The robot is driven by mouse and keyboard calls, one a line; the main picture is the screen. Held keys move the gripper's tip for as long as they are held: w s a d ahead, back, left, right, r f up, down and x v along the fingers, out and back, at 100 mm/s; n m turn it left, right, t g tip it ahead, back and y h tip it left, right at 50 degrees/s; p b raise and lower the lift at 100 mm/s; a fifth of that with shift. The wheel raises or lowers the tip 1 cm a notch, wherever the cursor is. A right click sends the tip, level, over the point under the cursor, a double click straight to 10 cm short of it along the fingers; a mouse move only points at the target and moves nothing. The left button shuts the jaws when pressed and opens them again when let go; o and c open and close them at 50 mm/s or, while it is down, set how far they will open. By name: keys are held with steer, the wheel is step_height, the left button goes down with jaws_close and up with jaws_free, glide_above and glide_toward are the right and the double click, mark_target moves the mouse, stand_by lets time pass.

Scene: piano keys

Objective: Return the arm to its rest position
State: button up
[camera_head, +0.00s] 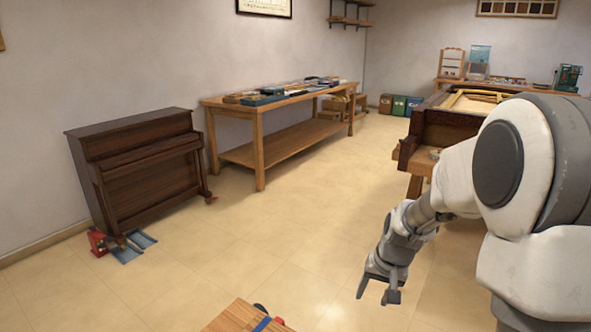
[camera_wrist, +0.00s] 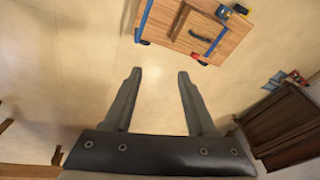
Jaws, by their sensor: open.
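My gripper (camera_head: 378,290) hangs from my arm over the bare floor in the head view, right of the middle. Its fingers point down. In the wrist view my gripper (camera_wrist: 158,78) shows both fingers spread apart with only floor between them. It is open and empty. My arm fills the right side of the head view.
A wooden cart top (camera_head: 240,318) with blue straps is at the bottom; it also shows in the wrist view (camera_wrist: 175,28). An upright piano (camera_head: 150,178) stands left, a long workbench (camera_head: 262,150) behind. An open piano (camera_head: 440,132) is beyond my arm. Floor between is clear.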

steer(key=s+a+r+n+t, duration=0.2)
steer(key=s+r, duration=0.7)
steer(key=s, duration=0.3)
steer(key=s+a+r+n+t, duration=0.1)
steer(key=s+r, duration=0.8)
steer(key=s, duration=0.2)
step_height(320, 180, up, 18)
steer(key=p, duration=1.9)
steer(key=shift+a+r+h, duration=0.2)
steer(key=shift+r+h, duration=0.05)
steer(key=shift+h, duration=0.15)
steer(key=shift+s, duration=0.1)
